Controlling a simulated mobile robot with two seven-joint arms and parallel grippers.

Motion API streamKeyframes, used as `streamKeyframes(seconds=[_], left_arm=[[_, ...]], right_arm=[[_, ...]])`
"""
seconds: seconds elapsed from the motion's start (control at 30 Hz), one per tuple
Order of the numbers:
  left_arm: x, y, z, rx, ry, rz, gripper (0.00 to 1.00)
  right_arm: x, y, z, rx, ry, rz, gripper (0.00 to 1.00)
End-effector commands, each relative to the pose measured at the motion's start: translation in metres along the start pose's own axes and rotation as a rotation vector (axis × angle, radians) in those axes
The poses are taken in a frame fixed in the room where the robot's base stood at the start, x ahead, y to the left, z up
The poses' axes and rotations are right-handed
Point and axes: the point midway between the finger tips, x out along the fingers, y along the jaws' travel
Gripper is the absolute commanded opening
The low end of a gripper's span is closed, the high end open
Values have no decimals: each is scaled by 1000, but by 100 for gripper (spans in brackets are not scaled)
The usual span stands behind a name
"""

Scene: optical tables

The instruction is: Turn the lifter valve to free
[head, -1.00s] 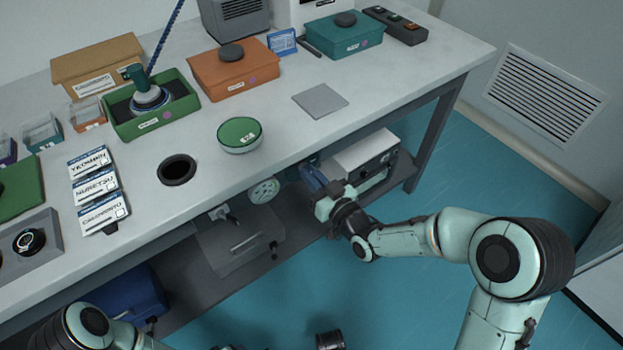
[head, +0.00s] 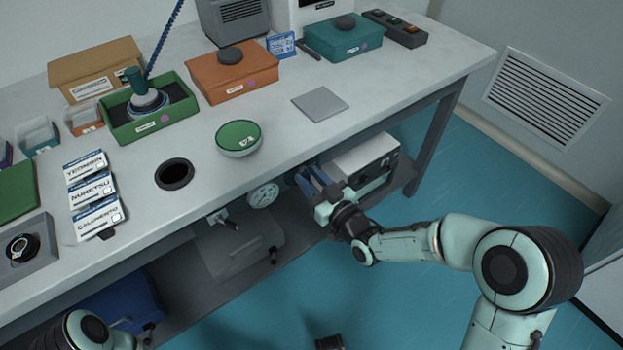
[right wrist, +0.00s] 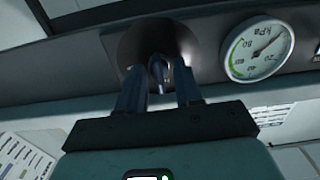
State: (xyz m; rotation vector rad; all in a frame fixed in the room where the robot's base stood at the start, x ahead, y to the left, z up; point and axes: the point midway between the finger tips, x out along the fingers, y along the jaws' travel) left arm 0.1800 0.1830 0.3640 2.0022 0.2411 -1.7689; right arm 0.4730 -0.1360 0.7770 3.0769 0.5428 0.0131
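My right gripper (head: 310,178) is at the front edge of the table, beside the round gauge. Its two blue fingers are spread apart. In the right wrist view, the fingers (right wrist: 158,86) point at a round dark fitting (right wrist: 138,48) on the table's front panel. A small lever-like handle (right wrist: 158,72), seemingly the lifter valve's, shows between the fingers with gaps on both sides. I cannot read its setting, and in the head view the gripper hides it. Part of my left arm (head: 90,330) shows at the lower left; its gripper is out of view.
The kPa gauge (right wrist: 258,48) sits right of the fitting in the wrist view; it also shows in the head view (head: 263,194). Another small valve handle (head: 222,216) is farther left on the panel. A white box (head: 365,160) stands on the lower shelf behind the gripper.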

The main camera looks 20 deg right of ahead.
Motion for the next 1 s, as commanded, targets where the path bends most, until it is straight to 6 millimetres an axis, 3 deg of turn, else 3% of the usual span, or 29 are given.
streamKeyframes(seconds=[0.17, 0.33, 0.73, 0.8, 1.0], left_arm=[[0, 0, 0, 0, 1, 0, 68], [-4, 3, -4, 3, 13, 6, 68], [-18, 19, -22, 19, 74, 34, 68], [-37, 25, -8, 25, 37, 40, 68], [-65, 36, 22, 41, -47, 53, 68]], right_arm=[[-2, 0, 2, 2, -4, 1, 34], [-18, 1, 1, 2, -5, 3, 34], [-113, 1, 0, 1, -4, 4, 34], [-115, 0, -3, 4, -7, -1, 34], [-126, 0, -3, 1, -5, -2, 34]])
